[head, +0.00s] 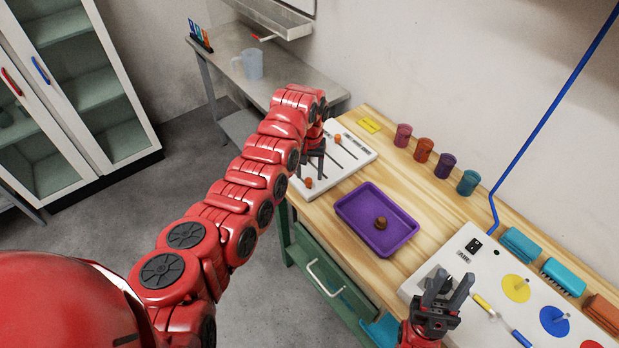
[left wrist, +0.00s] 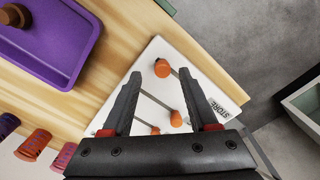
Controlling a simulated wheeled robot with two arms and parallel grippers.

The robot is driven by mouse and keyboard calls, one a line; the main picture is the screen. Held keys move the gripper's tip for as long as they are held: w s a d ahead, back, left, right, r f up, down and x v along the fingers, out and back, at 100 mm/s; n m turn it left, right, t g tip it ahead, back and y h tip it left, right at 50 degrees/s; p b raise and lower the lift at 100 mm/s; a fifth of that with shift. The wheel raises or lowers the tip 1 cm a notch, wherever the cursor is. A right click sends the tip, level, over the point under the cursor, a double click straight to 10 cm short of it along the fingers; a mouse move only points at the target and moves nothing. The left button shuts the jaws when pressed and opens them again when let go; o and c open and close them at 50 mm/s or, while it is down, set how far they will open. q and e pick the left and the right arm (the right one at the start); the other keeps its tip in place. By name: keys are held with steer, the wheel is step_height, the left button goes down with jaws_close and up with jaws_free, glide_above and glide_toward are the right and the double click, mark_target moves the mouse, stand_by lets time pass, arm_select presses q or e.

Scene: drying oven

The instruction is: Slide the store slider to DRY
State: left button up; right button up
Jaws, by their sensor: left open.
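The white slider panel (head: 356,158) lies at the far left end of the wooden bench, with orange knobs on dark slots. In the left wrist view, a STORE label (left wrist: 218,108) reads at the panel's right edge. One orange knob (left wrist: 162,68) appears between my left fingertips; contact cannot be told. Two more knobs, one (left wrist: 176,118) and another (left wrist: 155,130), sit nearer the gripper's base in the picture. I cannot read a DRY label. My left gripper (head: 315,163) is open over the panel, also in the wrist view (left wrist: 159,77). My right gripper (head: 451,284) is open, over the front-right panel.
A purple tray (head: 350,213) with a brown object (head: 380,223) lies right of the slider panel. Several coloured cups line the back, including a purple one (head: 445,165). A white panel with coloured discs (head: 485,265) lies at the right. A green drawer (head: 325,275) is below.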

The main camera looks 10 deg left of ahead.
mark_target(310, 181)
arm_select(q)
step_height(310, 181, up, 14)
steer(key=b, duration=0.3)
steer(key=shift+r, duration=0.2)
stand_by(0.4)
